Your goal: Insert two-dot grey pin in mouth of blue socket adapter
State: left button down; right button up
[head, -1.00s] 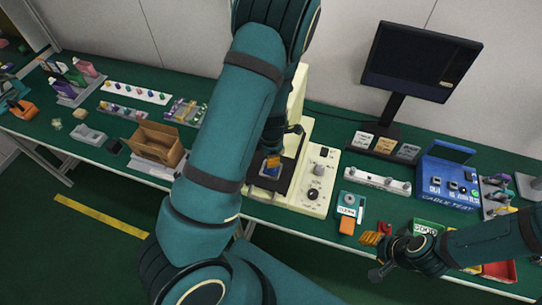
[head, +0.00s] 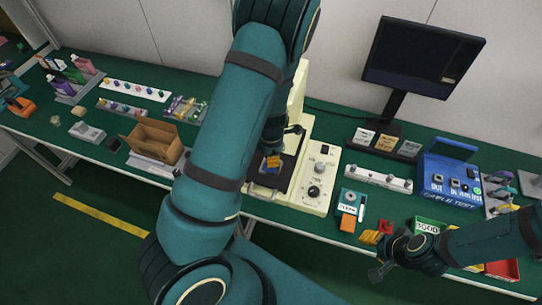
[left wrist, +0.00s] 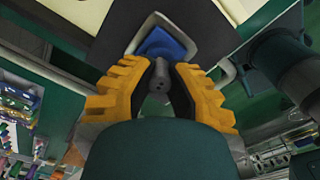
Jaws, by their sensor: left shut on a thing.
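My left gripper (left wrist: 160,88) is shut on a small grey pin (left wrist: 159,74), held between its ribbed orange fingers. Small dark marks show on the pin; I cannot count them surely. The blue socket adapter (left wrist: 162,43) lies just beyond the pin in the left wrist view, within a pale-rimmed holder on a dark plate. The pin's far end overlaps the adapter in the picture; I cannot tell whether they touch. In the head view the left gripper (head: 273,161) is over the machine's dark plate, largely covering the adapter. My right gripper (head: 375,237) hovers near the bench's front; its opening is unclear.
The cream machine (head: 317,177) with knobs stands around the dark plate. A teal device (head: 350,204), a white rail (head: 378,179) and a blue cable tester (head: 449,183) stand to the right. A cardboard box (head: 155,143) is left of my arm.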

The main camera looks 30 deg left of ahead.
pick_arm(q)
jog(key=shift+f, duration=0.4)
jog(key=c, duration=1)
grip_release()
jog(key=shift+o, duration=0.2)
notch_tip(320, 180, up, 12)
